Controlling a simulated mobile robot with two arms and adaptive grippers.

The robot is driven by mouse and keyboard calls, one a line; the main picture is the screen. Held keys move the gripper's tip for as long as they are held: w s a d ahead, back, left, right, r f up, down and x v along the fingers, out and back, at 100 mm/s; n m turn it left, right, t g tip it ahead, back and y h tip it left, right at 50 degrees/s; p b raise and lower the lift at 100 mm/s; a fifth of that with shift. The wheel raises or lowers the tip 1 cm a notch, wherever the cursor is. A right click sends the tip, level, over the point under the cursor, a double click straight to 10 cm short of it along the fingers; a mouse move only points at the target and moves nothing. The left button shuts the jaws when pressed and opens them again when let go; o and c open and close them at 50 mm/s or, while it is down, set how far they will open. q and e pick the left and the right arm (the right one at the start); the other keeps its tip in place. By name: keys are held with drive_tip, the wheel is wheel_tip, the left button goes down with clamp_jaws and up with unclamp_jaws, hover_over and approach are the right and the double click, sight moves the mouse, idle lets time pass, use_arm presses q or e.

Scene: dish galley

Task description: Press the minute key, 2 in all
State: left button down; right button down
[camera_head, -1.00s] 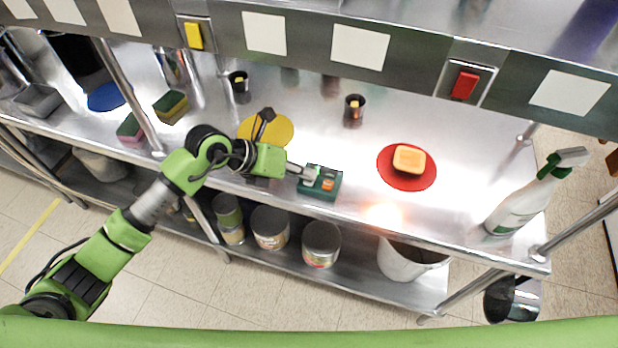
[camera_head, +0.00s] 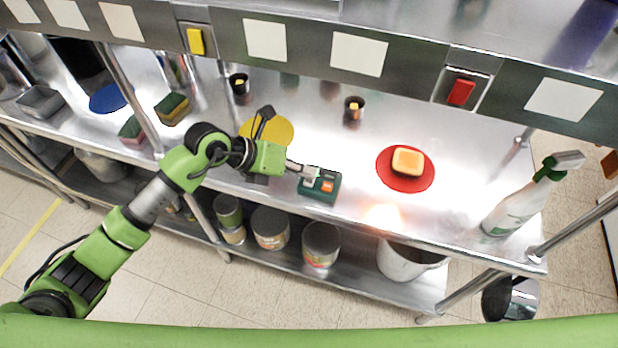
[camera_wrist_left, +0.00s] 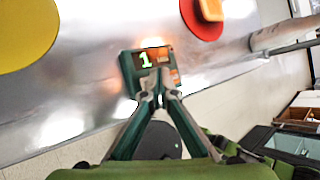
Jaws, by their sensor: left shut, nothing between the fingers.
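The timer (camera_head: 321,193) is a small dark green box with an orange key (camera_head: 327,187), lying near the front edge of the steel counter. My right gripper is not in view.
A yellow disc (camera_head: 283,128) lies behind the left gripper. A red disc (camera_head: 388,180) bearing an orange-topped block (camera_head: 408,160) lies right of the timer. A spray bottle (camera_head: 515,208) stands at the right end. Small dark cups (camera_head: 354,109) stand farther back.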

sight(306, 181)
use_arm(q)
wheel_tip(306, 181, up, 5)
drive_tip(key=p, duration=0.4)
idle(1.5)
idle(0.5)
